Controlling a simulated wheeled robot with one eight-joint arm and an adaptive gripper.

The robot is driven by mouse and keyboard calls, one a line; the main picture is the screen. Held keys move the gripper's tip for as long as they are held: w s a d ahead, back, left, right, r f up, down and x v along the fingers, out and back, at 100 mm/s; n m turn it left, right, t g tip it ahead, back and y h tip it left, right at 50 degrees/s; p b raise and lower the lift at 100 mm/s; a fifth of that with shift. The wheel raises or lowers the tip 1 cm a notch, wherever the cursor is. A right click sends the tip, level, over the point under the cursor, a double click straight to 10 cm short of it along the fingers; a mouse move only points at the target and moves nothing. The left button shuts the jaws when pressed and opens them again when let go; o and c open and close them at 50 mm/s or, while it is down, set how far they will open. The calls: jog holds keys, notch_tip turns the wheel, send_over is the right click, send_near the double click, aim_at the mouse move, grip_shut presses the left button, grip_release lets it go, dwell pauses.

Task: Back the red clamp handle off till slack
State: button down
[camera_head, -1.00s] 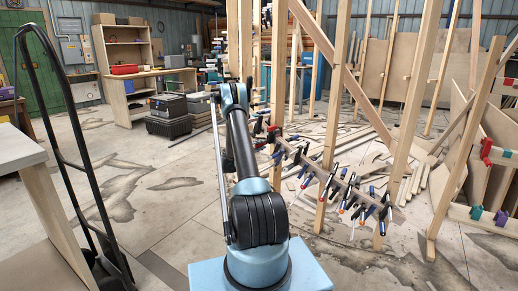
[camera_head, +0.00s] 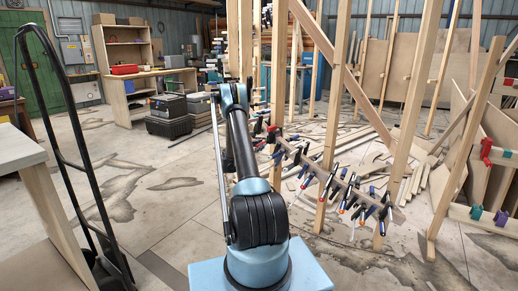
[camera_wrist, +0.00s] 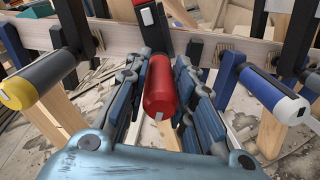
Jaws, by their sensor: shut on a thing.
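The red clamp handle (camera_wrist: 160,88) is in the middle of the wrist view, its rounded end toward the camera. My gripper (camera_wrist: 158,72) has its blue-grey fingers on either side of the handle and is shut on it. The handle's clamp has a dark bar (camera_wrist: 153,30) that rises behind the handle, across a pale wooden stringer (camera_wrist: 115,38). The clamp's pad and the far side of the stringer are hidden, so I cannot tell how tight it sits. In the head view, my arm hides the gripper.
A yellow-capped black and grey clamp handle (camera_wrist: 45,78) is close on the left, and a blue, white-ended handle (camera_wrist: 270,95) on the right. In the head view, several clamps line the stringer (camera_head: 345,185) between wooden posts (camera_head: 335,110). A black hand truck (camera_head: 65,150) stands left.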

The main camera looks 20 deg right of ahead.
jog(key=shift+n, duration=1.5)
jog(key=c, duration=1.3)
grip_release()
jog(key=shift+c, duration=0.2)
jog(key=v, duration=1.2)
